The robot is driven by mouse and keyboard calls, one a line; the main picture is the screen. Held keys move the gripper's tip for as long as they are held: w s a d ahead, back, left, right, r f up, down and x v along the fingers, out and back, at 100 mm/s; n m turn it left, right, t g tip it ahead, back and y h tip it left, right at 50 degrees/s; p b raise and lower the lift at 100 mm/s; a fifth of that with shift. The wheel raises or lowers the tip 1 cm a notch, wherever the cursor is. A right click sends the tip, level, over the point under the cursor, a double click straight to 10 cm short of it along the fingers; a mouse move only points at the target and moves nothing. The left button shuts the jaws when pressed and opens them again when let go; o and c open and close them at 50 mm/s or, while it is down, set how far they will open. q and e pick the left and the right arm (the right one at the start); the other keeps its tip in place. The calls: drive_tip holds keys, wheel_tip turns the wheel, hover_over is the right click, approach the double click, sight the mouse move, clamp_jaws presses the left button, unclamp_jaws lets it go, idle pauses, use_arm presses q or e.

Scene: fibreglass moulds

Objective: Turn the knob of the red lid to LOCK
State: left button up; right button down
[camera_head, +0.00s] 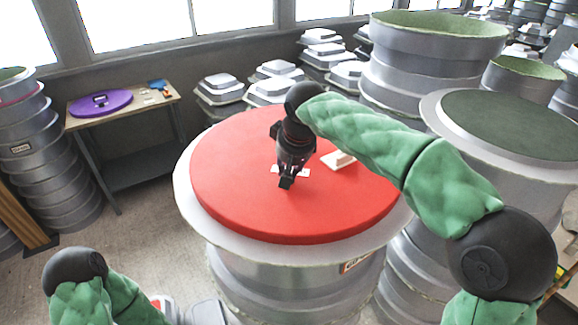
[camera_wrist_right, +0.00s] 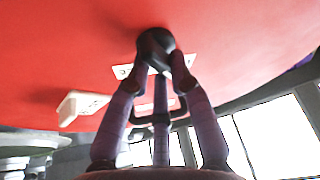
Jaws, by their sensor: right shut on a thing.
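The red lid (camera_head: 235,185) lies on top of a large grey mould in the middle of the head view. It also fills the upper part of the right wrist view (camera_wrist_right: 70,40). My right gripper (camera_head: 287,180) reaches down onto the middle of the lid. In the right wrist view its fingers (camera_wrist_right: 160,62) are closed around the dark round knob (camera_wrist_right: 154,42). A white label plate (camera_wrist_right: 122,71) shows on both sides of the knob, but its lettering is too small to read. The knob is mostly hidden by the gripper in the head view. My left gripper is out of view.
A white block (camera_head: 338,160) sits on the lid right of the gripper. A wooden table (camera_head: 75,123) with a purple lid (camera_head: 100,104) stands at the back left. Large moulds (camera_head: 435,50) crowd the right and back. Open floor lies at left.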

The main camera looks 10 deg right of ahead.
drive_tip(key=shift+n, duration=0.5)
drive_tip(key=shift+y, duration=0.3)
drive_tip(key=c, duration=1.1)
unclamp_jaws()
drive_tip(key=v, duration=1.2)
drive_tip(key=shift+w, duration=0.1)
